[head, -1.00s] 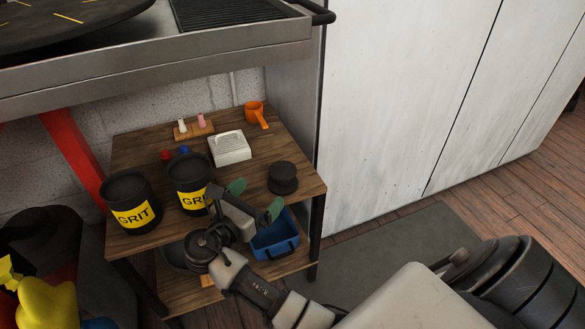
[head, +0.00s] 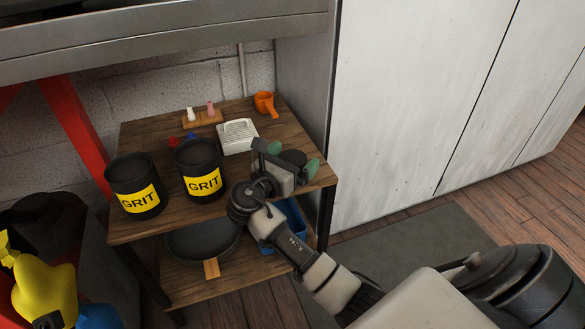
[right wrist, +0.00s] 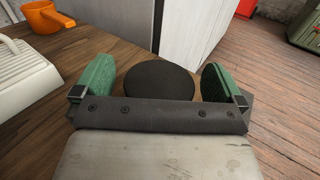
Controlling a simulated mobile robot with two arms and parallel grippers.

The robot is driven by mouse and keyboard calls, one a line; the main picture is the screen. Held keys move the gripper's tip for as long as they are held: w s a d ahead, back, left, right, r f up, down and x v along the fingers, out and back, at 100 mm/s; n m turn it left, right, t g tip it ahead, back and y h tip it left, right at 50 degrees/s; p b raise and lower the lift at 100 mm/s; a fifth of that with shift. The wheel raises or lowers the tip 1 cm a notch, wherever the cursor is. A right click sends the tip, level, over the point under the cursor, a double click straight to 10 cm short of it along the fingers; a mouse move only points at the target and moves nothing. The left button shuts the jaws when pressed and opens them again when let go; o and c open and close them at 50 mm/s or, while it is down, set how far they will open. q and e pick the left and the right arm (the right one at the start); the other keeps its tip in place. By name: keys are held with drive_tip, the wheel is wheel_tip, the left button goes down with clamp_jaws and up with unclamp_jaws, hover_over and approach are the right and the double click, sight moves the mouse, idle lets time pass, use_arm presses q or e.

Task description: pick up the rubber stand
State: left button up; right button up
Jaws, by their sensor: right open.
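The rubber stand is a black, round-topped piece (head: 293,157) near the right end of the wooden shelf top, partly hidden behind my right gripper in the head view. In the right wrist view its dark round top (right wrist: 158,80) shows between the two green finger pads, with a gap on each side. My right gripper (right wrist: 157,84) is open and holds nothing; in the head view the gripper (head: 289,160) is over the shelf at the stand. The lower part of the stand is hidden by the gripper body.
Two black GRIT tubs (head: 201,168) stand on the shelf to the left. A white ridged block (head: 238,137) and an orange cup (head: 265,104) are behind the gripper. A pan (head: 203,241) and a blue bin lie on the lower shelf. A white cabinet (head: 410,90) rises at the right.

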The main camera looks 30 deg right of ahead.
drive_tip(key=c, duration=1.1)
